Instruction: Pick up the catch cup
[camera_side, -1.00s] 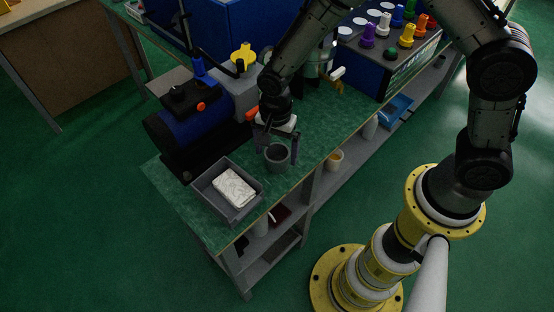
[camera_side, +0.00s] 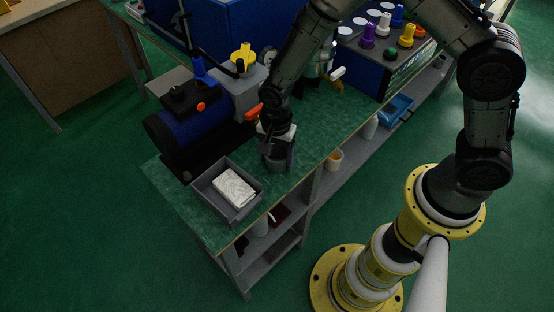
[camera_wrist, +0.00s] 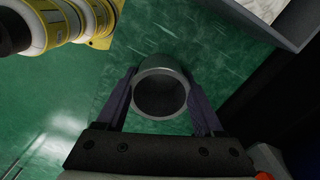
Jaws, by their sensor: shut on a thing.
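The catch cup (camera_side: 277,164) is a small dark grey round cup standing upright on the green bench top (camera_side: 305,150). My gripper (camera_side: 276,156) is right above it in the side view, with its fingers down around the cup and partly hiding it. In the wrist view the cup (camera_wrist: 160,93) shows its open round mouth and dark inside. It sits between the two fingers of my gripper (camera_wrist: 161,100), one on each side, shut on its wall. I cannot tell any gap under the cup.
A grey tray (camera_side: 248,212) with a white block (camera_side: 234,187) stands just left of the cup. The blue press (camera_side: 190,128) with an orange-red knob stands behind it. The bench's front edge is close by on the right.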

